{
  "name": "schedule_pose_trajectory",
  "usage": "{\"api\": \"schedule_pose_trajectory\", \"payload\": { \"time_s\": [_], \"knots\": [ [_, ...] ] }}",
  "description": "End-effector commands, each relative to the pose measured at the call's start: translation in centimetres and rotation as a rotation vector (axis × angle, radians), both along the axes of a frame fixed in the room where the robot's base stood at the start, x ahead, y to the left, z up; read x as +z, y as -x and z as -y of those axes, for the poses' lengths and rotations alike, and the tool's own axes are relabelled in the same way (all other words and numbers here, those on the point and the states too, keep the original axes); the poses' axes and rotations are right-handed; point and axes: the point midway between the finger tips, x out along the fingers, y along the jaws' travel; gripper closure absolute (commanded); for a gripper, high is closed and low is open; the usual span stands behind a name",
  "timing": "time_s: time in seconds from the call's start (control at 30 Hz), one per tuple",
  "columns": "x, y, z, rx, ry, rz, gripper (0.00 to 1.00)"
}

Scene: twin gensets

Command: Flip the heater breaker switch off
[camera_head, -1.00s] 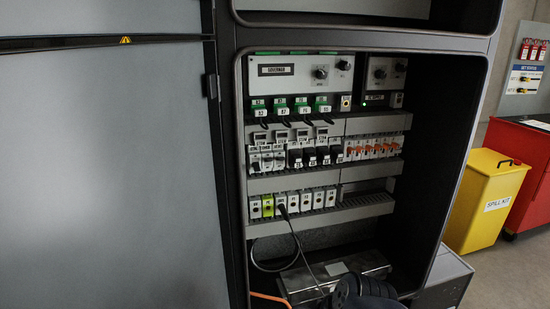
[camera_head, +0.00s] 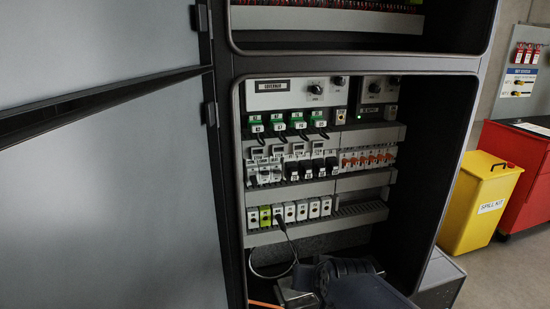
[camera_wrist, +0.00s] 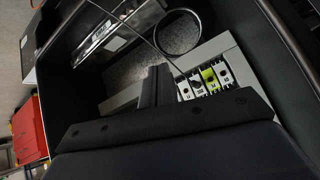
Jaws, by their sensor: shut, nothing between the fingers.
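A row of breakers (camera_head: 300,168) sits in the middle of the open cabinet bay, with white, black and orange-marked switches. The labels are too small to read, so I cannot tell which is the heater breaker or how its switch stands. My gripper shows in the wrist view (camera_wrist: 157,75), its dark fingers together and empty, in front of the lower terminal row. In the head view my dark wrist (camera_head: 345,280) is at the bottom of the bay, below the breakers and apart from them; the fingertips are hard to make out there.
The lower terminal row (camera_head: 290,211) has a black plug with a cable looping down. A governor panel (camera_head: 296,94) is above the breakers. The bay's dark side walls enclose the space. A yellow spill kit bin (camera_head: 480,205) and red cabinet (camera_head: 520,170) stand to the right.

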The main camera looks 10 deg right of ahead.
Motion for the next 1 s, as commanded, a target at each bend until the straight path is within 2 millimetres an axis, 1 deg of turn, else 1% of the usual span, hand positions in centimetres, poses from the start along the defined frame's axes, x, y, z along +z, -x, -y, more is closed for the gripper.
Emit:
{"api": "schedule_pose_trajectory", "payload": {
  "time_s": [0.03, 0.17, 0.3, 0.4, 0.5, 0.6, 0.7, 0.8, 1.0],
  "knots": [
    [1.9, -1.3, 0.3, 0.001, 0.026, 0.053, 1.00],
    [5.5, -4.5, 0.8, 0.014, 0.089, 0.214, 1.00],
    [9.7, -7.5, 0.5, 0.049, 0.137, 0.388, 1.00],
    [12.4, -9.1, -0.2, 0.084, 0.157, 0.501, 1.00],
    [14.6, -10.2, -1.0, 0.120, 0.168, 0.595, 1.00],
    [16.2, -10.9, -1.7, 0.149, 0.170, 0.662, 1.00],
    [17.0, -11.2, -2.1, 0.168, 0.170, 0.702, 1.00],
    [17.3, -11.3, -2.4, 0.177, 0.171, 0.720, 1.00],
    [17.3, -11.3, -2.4, 0.178, 0.171, 0.723, 1.00]
  ]
}}
